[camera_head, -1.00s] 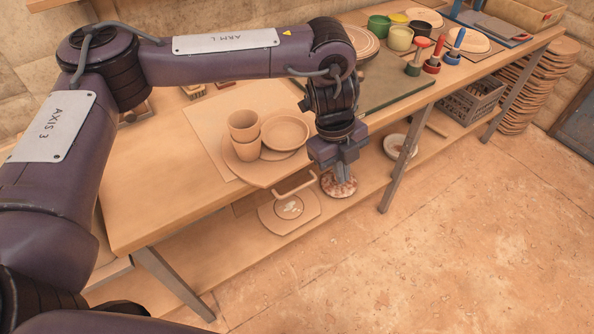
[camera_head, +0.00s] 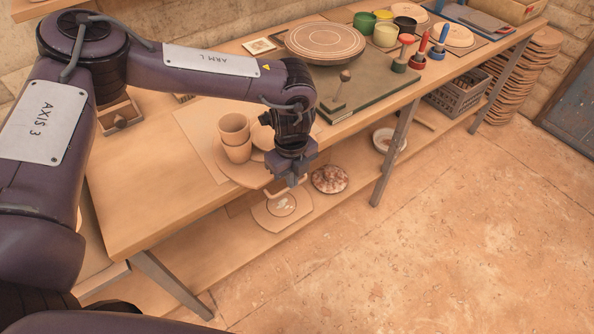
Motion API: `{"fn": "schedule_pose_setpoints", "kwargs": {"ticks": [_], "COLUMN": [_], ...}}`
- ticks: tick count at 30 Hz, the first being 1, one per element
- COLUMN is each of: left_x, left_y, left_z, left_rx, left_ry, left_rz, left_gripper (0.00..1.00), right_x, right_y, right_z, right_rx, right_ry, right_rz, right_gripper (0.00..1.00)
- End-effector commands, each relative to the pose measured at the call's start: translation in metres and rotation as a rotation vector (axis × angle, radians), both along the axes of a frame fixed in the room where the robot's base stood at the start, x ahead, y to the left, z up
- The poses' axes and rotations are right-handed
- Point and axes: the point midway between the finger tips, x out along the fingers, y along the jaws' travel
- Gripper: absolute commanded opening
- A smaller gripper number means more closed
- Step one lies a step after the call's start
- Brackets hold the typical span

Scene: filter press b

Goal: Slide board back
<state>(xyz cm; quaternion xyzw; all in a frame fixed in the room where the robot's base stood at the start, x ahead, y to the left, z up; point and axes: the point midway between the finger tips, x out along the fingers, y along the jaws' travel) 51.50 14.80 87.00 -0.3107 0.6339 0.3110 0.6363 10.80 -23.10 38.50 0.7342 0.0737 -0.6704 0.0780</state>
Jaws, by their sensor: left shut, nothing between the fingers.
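A rounded wooden board (camera_head: 228,171) lies at the front edge of the workbench, its near rim sticking out a little past the edge. Two stacked clay cups (camera_head: 235,138) stand on it, with a clay bowl (camera_head: 262,135) beside them, partly hidden by my left arm. My left gripper (camera_head: 291,184) points down with its fingers shut and empty, just in front of the board's right side and the bench edge. Whether the fingers touch the board I cannot tell. My right gripper is not in view.
A speckled disc (camera_head: 330,179) and a handled board (camera_head: 280,209) lie below the bench top.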

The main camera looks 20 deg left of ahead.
Motion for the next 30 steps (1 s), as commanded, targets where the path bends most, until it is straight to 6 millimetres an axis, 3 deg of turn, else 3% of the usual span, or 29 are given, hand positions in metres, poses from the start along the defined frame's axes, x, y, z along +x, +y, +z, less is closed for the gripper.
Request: {"fn": "schedule_pose_setpoints", "kwargs": {"ticks": [6, 17, 24, 30], "left_x": [0.009, 0.011, 0.028, 0.030], "left_y": [0.013, 0.015, 0.038, 0.040], "left_z": [0.000, -0.001, -0.001, -0.001], "left_rx": [0.000, -0.001, -0.001, 0.000], "left_ry": [0.004, 0.004, 0.003, 0.004], "left_rz": [-0.001, -0.001, 0.002, -0.002], "left_gripper": [0.00, 0.00, 0.00, 0.00], "right_x": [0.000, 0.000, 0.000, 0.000], "right_y": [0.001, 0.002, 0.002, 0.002], "right_z": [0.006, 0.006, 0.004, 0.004], "right_rx": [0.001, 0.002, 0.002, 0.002], "right_ry": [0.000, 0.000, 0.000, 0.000], "right_rz": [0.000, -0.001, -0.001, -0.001], "right_gripper": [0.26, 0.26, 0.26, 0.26]}}
